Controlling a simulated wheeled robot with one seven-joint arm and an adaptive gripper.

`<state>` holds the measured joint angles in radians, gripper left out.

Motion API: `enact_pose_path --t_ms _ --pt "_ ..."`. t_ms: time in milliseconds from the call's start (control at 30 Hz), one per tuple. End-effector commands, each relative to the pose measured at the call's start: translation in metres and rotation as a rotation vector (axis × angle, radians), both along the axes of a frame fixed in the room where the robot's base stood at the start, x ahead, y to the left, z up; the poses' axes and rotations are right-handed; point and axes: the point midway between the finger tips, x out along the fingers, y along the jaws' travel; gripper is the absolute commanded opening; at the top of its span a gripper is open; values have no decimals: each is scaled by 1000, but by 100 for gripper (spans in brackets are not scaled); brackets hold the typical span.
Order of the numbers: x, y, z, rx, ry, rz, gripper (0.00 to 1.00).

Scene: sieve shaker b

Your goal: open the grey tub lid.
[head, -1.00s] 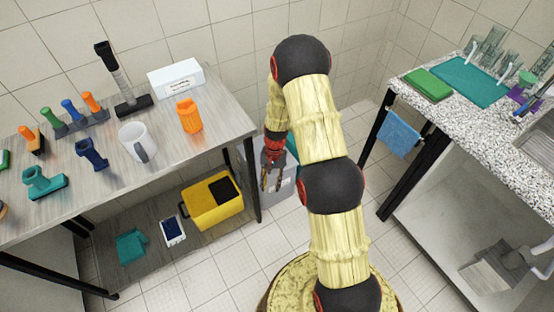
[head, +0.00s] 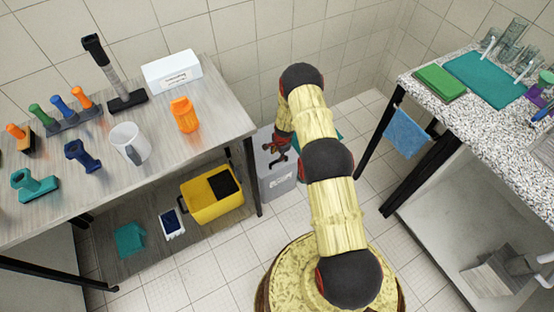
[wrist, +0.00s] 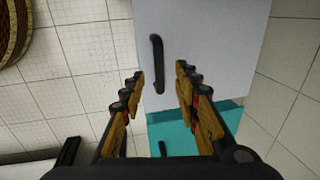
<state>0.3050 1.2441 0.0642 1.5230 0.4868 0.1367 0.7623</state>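The grey tub (head: 280,185) stands on the floor between the two benches, partly hidden by my arm in the head view. Its flat grey lid (wrist: 205,45) fills the upper middle of the wrist view and looks closed. A black bar handle (wrist: 157,62) sits on the lid. My gripper (wrist: 160,76) is open and empty, with one finger to each side of the handle's near end in the picture. I cannot tell how far above the lid the fingertips are. In the head view my gripper (head: 280,147) is over the tub.
A teal surface with a dark handle (wrist: 190,132) lies beside the grey lid. The left bench (head: 190,150) carries a mug and tools, with a yellow bin (head: 207,207) on its lower shelf. The right speckled counter (head: 450,110) has a blue towel (head: 405,132). Tiled walls stand behind.

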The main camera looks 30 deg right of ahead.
Motion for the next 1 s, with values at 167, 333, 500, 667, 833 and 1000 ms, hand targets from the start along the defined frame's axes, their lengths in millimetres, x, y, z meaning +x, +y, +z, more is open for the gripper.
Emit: enact_pose_path --t_ms 167,333,500,667,833,1000 --pt "3 1 -30 1 4 3 32" --pt "8 1 -53 1 4 5 32" --pt "11 1 -67 1 3 4 32" --pt "13 1 -70 0 2 4 32" --pt "12 1 -70 1 3 5 32" --pt "12 1 -70 1 3 5 24"
